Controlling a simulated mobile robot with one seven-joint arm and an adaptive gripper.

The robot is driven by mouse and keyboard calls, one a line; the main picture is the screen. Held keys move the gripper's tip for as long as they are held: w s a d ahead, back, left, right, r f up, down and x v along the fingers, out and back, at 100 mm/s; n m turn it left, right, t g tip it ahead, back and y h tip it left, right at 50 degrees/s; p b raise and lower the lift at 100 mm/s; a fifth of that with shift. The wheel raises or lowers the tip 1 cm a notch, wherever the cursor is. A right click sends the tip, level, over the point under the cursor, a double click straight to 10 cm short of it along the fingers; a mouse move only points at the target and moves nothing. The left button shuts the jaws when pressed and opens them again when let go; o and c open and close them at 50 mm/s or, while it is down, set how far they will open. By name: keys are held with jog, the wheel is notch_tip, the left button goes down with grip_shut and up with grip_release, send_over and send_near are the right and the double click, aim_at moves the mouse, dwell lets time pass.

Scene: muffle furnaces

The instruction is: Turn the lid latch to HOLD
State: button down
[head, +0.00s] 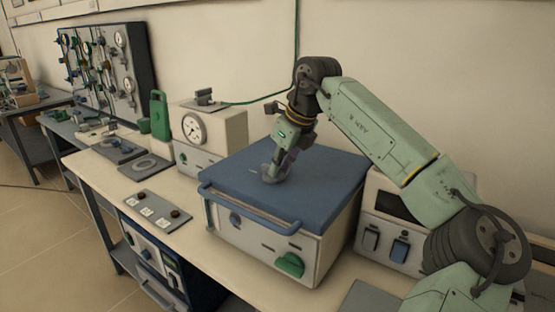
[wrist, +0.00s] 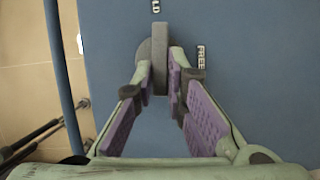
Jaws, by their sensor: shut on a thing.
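The lid latch (wrist: 160,32) is a grey bar with a rounded grey part beside it, on the blue lid (head: 320,165) of the white furnace box. In the wrist view the bar stands nearly upright, its upper end just below lettering of which "LD" (wrist: 155,6) shows. The "FREE" label (wrist: 201,57) is to its right. My gripper (head: 271,173) reaches down onto the lid top. In the wrist view my gripper (wrist: 160,75) has its purple-padded fingers on both sides of the bar, shut on it. In the head view my gripper mostly hides the latch.
A blue handle bar (head: 255,216) runs along the lid's front edge, and a green knob (head: 290,264) is on the box front. A gauge box (head: 222,128) stands to the left, a switch unit (head: 385,225) to the right. A small panel (head: 158,211) lies at front left.

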jog(key=shift+w+n+p, duration=0.1)
jog(key=shift+n+p, duration=0.2)
jog(key=shift+n, duration=0.3)
jog(key=shift+d, duration=0.1)
jog(key=c, duration=1.6)
grip_release()
jog(key=v, duration=1.2)
jog(key=shift+w, duration=0.2)
jog(key=shift+d, duration=0.1)
